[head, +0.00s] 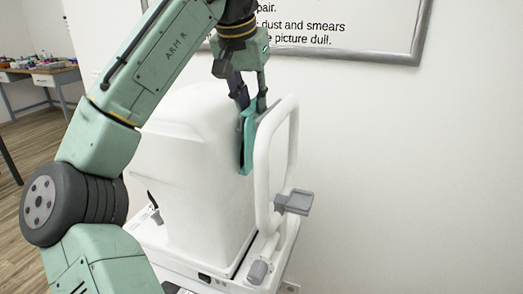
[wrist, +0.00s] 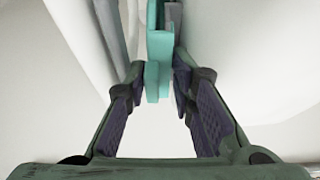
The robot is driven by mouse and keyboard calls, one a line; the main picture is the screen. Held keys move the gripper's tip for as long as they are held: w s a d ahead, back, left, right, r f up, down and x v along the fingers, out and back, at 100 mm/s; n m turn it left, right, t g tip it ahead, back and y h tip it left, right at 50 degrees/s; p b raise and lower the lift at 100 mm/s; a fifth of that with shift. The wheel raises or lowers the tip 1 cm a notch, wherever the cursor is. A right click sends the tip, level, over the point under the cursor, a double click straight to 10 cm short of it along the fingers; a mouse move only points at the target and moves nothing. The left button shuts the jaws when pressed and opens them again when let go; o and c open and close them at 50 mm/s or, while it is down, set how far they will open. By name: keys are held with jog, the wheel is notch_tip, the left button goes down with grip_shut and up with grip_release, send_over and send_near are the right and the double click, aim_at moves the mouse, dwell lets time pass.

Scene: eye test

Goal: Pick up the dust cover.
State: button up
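A teal, flat piece (head: 246,140), which I take to be the dust cover, stands upright on the end of the white machine (head: 195,160) that faces the white frame. My gripper (head: 251,102) points down at its upper edge, with one finger on each side. In the wrist view the teal piece (wrist: 158,50) runs in between the two fingertips of my gripper (wrist: 159,78). Narrow light gaps show beside it, so the fingers look open around it and not closed on it. Its lower far part is hidden.
A white looped frame (head: 262,175) with a grey rest (head: 294,202) stands close to the right of the teal piece. The machine sits on a white base. A framed sign (head: 330,30) hangs on the wall behind. A cluttered table (head: 45,75) is far left.

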jog(key=shift+a+f, duration=0.2)
jog(key=shift+f, duration=0.15)
jog(key=shift+c, duration=0.4)
